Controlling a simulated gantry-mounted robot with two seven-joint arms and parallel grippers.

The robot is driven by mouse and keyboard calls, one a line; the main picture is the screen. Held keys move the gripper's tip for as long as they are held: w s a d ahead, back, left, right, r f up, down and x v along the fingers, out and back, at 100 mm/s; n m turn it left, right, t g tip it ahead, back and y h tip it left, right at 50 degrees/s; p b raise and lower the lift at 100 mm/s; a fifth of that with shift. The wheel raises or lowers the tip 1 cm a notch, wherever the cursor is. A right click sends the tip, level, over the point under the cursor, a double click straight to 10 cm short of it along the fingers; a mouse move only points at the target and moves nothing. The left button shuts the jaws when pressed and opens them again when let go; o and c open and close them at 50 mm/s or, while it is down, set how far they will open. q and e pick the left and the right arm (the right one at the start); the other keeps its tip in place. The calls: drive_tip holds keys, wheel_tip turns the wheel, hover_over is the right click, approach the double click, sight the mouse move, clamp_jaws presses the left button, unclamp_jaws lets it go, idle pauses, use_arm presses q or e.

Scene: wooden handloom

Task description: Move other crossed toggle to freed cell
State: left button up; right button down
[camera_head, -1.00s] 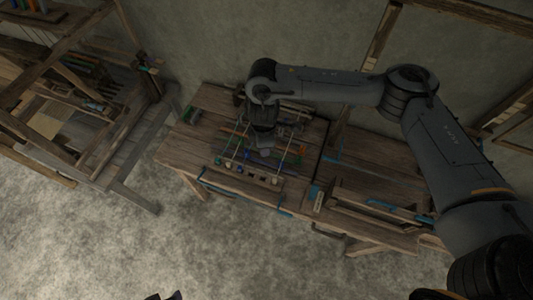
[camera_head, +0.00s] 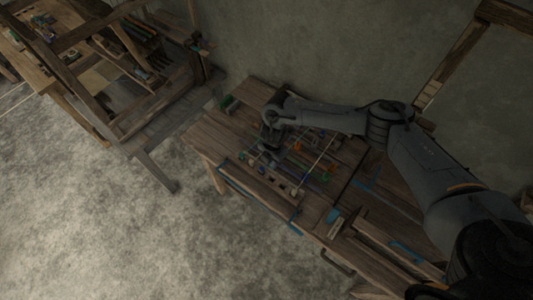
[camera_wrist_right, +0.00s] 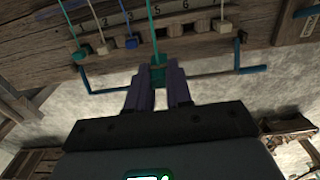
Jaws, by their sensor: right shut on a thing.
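My right gripper (camera_wrist_right: 158,82) is shut on a green toggle (camera_wrist_right: 158,72) in the right wrist view. A teal cord (camera_wrist_right: 153,22) runs from this toggle up across the numbered rail (camera_wrist_right: 172,14). The toggle is held out in front of the rail's edge, apart from the row of cells. A dark gap shows near the middle of the row. In the head view my right gripper (camera_head: 268,152) is over the workbench, small and dark. My left gripper is out of view.
The wooden workbench (camera_head: 228,143) carries the rail and several coloured cords. Blue bracket handles stick out below the rail at left (camera_wrist_right: 103,90) and right (camera_wrist_right: 251,70). A wooden loom frame (camera_head: 140,110) stands at the left. The floor in front is clear.

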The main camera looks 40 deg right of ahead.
drive_tip(key=shift+s+f+b, duration=0.15)
drive_tip(key=shift+f+b, duration=0.4)
drive_tip(key=shift+f, duration=0.25)
wheel_tip(320, 180, down, 7)
drive_tip(key=b, duration=0.7)
drive_tip(key=shift+f, duration=0.15)
drive_tip(key=shift+f, duration=0.1)
drive_tip(key=shift+f+b, duration=0.45)
drive_tip(key=shift+f, duration=0.2)
drive_tip(key=shift+f+b, duration=0.55)
drive_tip(key=shift+f, duration=0.55)
